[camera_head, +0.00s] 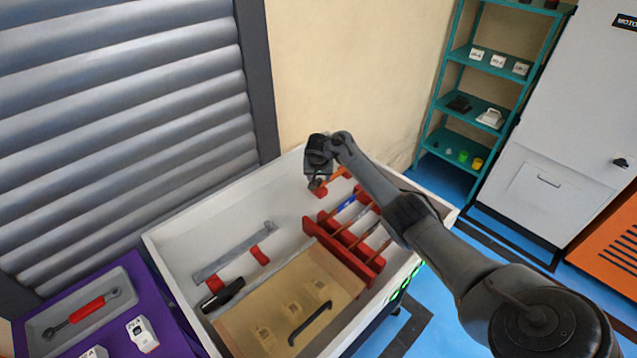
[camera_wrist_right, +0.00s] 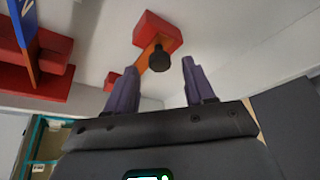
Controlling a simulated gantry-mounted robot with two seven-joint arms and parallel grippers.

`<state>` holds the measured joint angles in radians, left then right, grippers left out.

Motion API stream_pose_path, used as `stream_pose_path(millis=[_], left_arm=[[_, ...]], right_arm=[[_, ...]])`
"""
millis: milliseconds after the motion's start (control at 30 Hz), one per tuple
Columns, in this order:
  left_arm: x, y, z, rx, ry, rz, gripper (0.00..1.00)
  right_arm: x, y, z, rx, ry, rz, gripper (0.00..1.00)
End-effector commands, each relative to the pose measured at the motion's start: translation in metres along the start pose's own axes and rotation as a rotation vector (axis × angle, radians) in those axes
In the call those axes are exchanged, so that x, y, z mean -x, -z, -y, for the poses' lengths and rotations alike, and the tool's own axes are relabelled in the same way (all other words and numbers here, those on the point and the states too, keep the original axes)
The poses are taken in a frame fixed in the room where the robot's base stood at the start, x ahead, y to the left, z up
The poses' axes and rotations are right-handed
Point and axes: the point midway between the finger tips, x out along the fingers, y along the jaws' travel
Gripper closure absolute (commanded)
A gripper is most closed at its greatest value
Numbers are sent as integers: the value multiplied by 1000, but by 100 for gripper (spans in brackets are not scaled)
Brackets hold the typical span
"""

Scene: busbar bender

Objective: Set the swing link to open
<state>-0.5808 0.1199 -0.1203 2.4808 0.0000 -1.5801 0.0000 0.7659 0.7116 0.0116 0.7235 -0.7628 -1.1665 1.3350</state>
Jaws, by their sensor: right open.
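An orange link bar with a black knob, which appears to be the swing link (camera_wrist_right: 146,65), shows in the right wrist view with a red block (camera_wrist_right: 158,33) at one end. In the head view the orange bar (camera_head: 337,178) lies near the back corner of the white tray, partly hidden by my right gripper (camera_head: 316,172). In the wrist view the right gripper (camera_wrist_right: 161,68) has its two purple fingers apart, with the knob (camera_wrist_right: 159,57) showing between the fingertips. I cannot tell how deep the knob sits between them. My left gripper is out of view.
A red rack (camera_head: 343,251) with several coloured bars stands beside my right arm. A grey bar (camera_head: 232,252) with a red bracket and a black-handled tool (camera_head: 222,295) lie at left. A tan board (camera_head: 262,302) fills the tray's front. The tray middle (camera_head: 285,215) is clear.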

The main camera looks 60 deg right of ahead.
Motion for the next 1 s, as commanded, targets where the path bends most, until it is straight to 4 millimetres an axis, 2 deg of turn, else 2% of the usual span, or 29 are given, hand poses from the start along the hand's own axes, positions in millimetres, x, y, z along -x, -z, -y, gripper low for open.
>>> stream_pose_path(millis=[33,200,533,867,1000], left_arm=[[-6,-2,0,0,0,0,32],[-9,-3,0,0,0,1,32],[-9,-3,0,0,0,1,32],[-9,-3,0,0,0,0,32],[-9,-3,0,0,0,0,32]], right_arm=[[-7,-1,0,0,0,0,47],[-15,0,0,0,-1,-1,47],[-16,0,0,0,0,-1,48],[-16,0,0,0,-1,-1,99],[-16,0,0,0,-1,-1,100]])
